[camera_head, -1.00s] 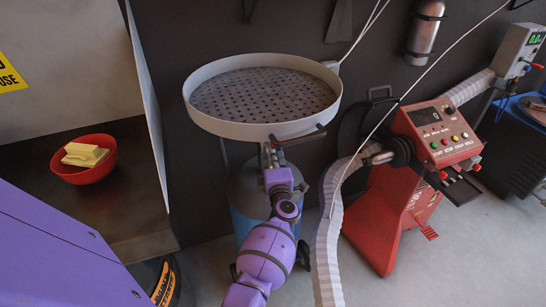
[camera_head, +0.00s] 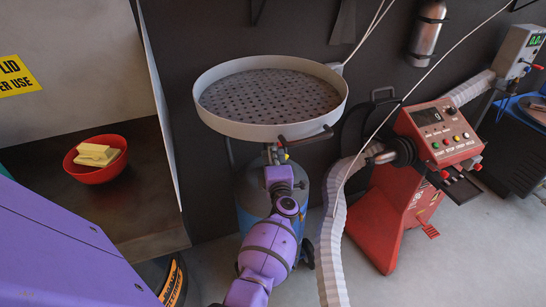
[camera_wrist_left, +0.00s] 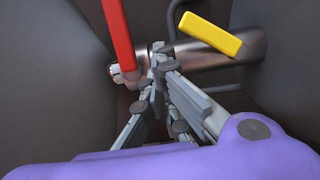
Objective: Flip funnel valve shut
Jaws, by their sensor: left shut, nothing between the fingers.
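The funnel (camera_head: 235,122) is a wide round white pan with a perforated grey insert, on top of a blue-grey tank (camera_head: 246,196). My left gripper (camera_head: 271,150) is just under its front rim, small and partly hidden. In the left wrist view a metal pipe (camera_wrist_left: 205,66) runs across, with a red lever (camera_wrist_left: 118,38) and a yellow lever (camera_wrist_left: 209,33) at it. My left gripper (camera_wrist_left: 160,62) is shut and empty, its tips at the pipe between the two levers. I cannot tell whether the tips touch the pipe or which lever is the funnel valve. My right gripper is not in view.
A dark handle (camera_head: 304,137) sticks out at the funnel's front right. A ribbed white hose (camera_head: 332,240) and a red machine (camera_head: 405,200) stand to the right. A red bowl (camera_head: 92,176) with yellow blocks sits on a dark shelf at left.

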